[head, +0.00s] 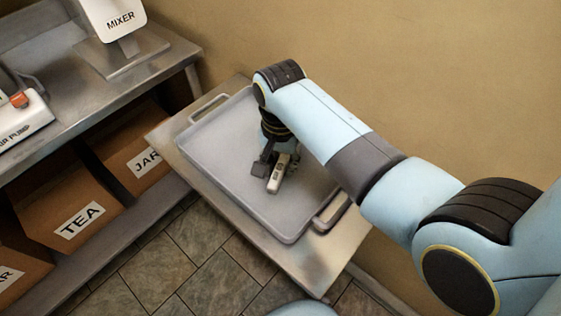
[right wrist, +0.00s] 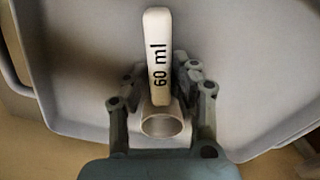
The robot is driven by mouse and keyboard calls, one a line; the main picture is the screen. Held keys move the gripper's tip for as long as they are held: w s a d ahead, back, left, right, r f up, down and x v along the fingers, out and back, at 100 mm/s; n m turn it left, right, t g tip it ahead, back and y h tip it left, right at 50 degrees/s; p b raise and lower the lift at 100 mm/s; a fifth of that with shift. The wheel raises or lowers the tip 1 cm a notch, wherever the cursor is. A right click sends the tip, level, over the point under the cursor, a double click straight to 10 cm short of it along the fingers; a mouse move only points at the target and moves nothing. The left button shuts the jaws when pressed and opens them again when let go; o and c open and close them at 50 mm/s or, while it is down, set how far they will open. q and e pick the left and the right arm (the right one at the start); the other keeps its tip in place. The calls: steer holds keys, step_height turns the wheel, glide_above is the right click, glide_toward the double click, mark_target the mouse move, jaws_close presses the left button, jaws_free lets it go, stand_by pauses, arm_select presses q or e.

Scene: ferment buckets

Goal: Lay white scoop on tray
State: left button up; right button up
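The white scoop (head: 279,174) is over the grey tray (head: 222,152), near its middle. In the right wrist view its handle (right wrist: 158,50), marked "60 ml", points up the picture and its round hollow end (right wrist: 162,124) faces the camera. My right gripper (head: 273,160) is low over the tray. In the right wrist view its fingers (right wrist: 162,88) stand on both sides of the scoop and appear closed on it. I cannot tell whether the scoop touches the tray. My left gripper is not in view.
The tray lies on a light table (head: 319,260) against the wall. The tray's left and front parts are bare.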

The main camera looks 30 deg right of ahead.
mark_target(281, 165)
steer(key=shift+o, duration=1.5)
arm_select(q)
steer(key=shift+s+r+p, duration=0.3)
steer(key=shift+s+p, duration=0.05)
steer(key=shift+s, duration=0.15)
arm_select(e)
step_height(281, 165, up, 12)
steer(key=shift+r, duration=0.2)
